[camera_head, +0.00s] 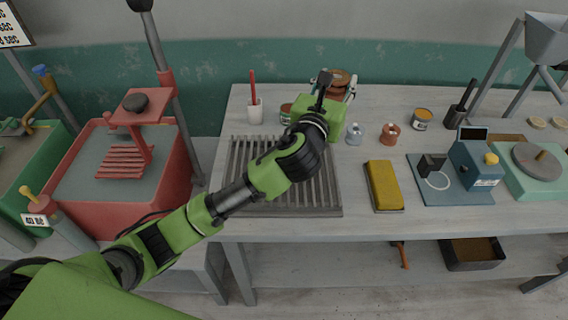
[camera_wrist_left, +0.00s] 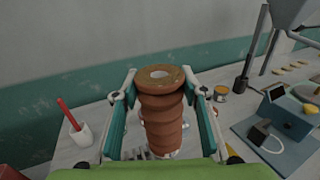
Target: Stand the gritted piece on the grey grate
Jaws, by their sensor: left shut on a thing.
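My left gripper (camera_head: 338,92) is shut on a brown, ribbed clay piece (camera_head: 340,77), near the far side of the bench. In the left wrist view the piece (camera_wrist_left: 162,112) is between the two green-sided fingers, looks roughly upright and has a hole in its speckled top. Its lower end is mostly hidden, so I cannot tell if it touches anything. The grey grate (camera_head: 236,190) lies on the left part of the bench, partly covered by my left arm, and its visible bars are empty. My right gripper is not in view.
A white cup with a red stick (camera_head: 255,112) stands behind the grate. Small bottles, including a reddish one (camera_head: 390,135), stand right of the gripper. A yellow sponge-like block (camera_head: 383,186) lies right of the grate. A blue device (camera_head: 476,165) is further right.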

